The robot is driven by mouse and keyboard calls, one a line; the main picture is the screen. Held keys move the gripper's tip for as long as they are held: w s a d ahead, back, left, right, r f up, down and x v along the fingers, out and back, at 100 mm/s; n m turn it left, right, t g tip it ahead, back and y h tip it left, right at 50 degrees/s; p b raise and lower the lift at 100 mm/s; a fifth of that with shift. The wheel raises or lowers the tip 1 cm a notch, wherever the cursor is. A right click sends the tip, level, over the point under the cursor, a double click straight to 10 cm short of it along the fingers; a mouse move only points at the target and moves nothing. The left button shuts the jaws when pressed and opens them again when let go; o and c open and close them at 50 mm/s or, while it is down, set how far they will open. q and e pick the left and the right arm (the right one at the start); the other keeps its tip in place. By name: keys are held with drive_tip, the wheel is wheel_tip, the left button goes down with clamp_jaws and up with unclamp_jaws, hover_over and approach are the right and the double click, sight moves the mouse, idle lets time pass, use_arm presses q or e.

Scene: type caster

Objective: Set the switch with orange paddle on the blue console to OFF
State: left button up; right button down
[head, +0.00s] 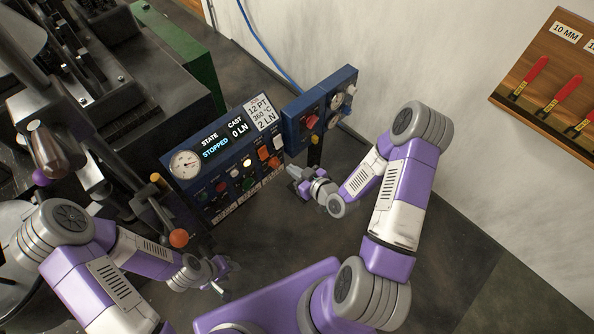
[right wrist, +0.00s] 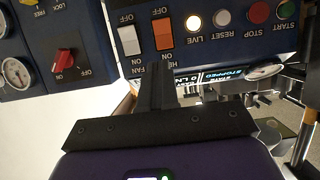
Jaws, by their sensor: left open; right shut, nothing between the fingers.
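The blue console (head: 228,168) stands left of centre in the head view, with a gauge, a lit display and rows of controls. In the right wrist view the switch with orange paddle (right wrist: 162,34) sits on the console beside a white paddle switch (right wrist: 129,41), with OFF and ON labels at opposite ends. I cannot tell which way the orange paddle is tipped. My right gripper (right wrist: 163,68) is shut and empty, its tip just below the orange paddle in that view; contact is unclear. In the head view it is right of the console (head: 291,178). My left gripper (head: 222,277) is open, low and left.
A second blue box (head: 318,108) with a red knob (right wrist: 64,60) adjoins the console. Round buttons, including a lit one (right wrist: 193,22), line the console beside the switch. An orange ball-ended lever (head: 179,238) stands near my left arm. Grey floor lies open at right.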

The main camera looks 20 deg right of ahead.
drive_tip(key=shift+s+d+r, duration=0.2)
drive_tip(key=shift+s, duration=0.35)
drive_tip(key=s+a+f+m+g, duration=0.3)
drive_tip(key=s+a+f+g, duration=0.2)
drive_tip(key=s, duration=0.3)
drive_tip(key=s+a+f+m+g, duration=0.3)
drive_tip(key=s+a+f+g, duration=0.3)
drive_tip(key=s, duration=0.3)
drive_tip(key=shift+a+f+m+g, duration=0.15)
drive_tip(key=shift+m+g, duration=0.15)
drive_tip(key=shift+g, duration=0.6)
